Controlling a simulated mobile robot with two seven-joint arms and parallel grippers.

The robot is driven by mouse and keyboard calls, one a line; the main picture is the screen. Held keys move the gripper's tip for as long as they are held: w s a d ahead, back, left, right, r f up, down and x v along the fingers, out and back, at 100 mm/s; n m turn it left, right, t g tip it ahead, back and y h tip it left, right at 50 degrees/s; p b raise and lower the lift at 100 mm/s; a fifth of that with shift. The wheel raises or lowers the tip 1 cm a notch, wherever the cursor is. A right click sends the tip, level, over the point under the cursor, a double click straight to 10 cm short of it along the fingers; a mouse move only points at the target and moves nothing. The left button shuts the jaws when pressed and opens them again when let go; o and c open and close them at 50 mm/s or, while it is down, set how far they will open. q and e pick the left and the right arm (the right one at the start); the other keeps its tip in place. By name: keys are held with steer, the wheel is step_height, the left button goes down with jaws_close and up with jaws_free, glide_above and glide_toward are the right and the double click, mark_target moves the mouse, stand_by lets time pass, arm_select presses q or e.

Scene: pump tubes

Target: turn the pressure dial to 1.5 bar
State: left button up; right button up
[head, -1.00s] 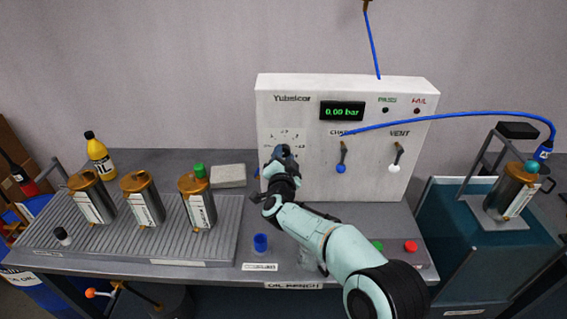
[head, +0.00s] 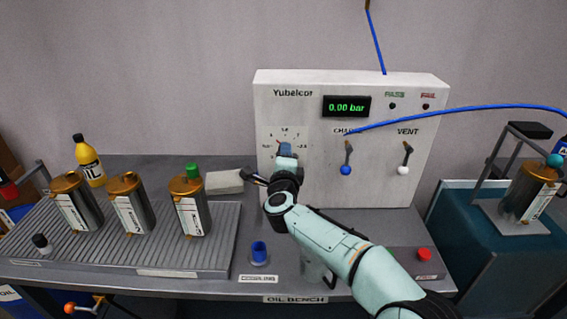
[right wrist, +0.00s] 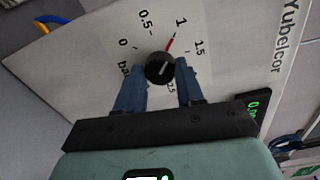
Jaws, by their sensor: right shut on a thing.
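The pressure dial (right wrist: 160,68) is a small black knob on the white panel, inside a printed scale from 0 to 2.5. A red line beside the knob points close to the 1 mark, and a short pale line shows on the knob face. My right gripper (right wrist: 161,68) is shut on the knob, with a blue finger on either side. In the head view the right gripper (head: 286,150) is at the panel's left part and covers the dial. The display (head: 347,106) reads 0.00 bar. My left gripper is not in view.
The charge lever (head: 347,160) and vent lever (head: 406,160) are right of the dial, with a blue hose (head: 450,113) crossing above. A grey block (head: 225,182) and metal canisters (head: 189,207) stand left. A blue cap (head: 259,250) stands in front.

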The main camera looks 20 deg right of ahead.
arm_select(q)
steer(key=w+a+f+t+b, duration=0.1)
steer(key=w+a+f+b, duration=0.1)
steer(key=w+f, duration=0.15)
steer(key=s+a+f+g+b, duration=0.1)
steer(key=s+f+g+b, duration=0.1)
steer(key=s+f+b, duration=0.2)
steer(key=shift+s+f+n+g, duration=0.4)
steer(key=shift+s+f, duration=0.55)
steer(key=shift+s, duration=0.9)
arm_select(e)
steer(key=shift+m, duration=4.5)
steer(key=o, duration=1)
steer(key=shift+o, duration=0.2)
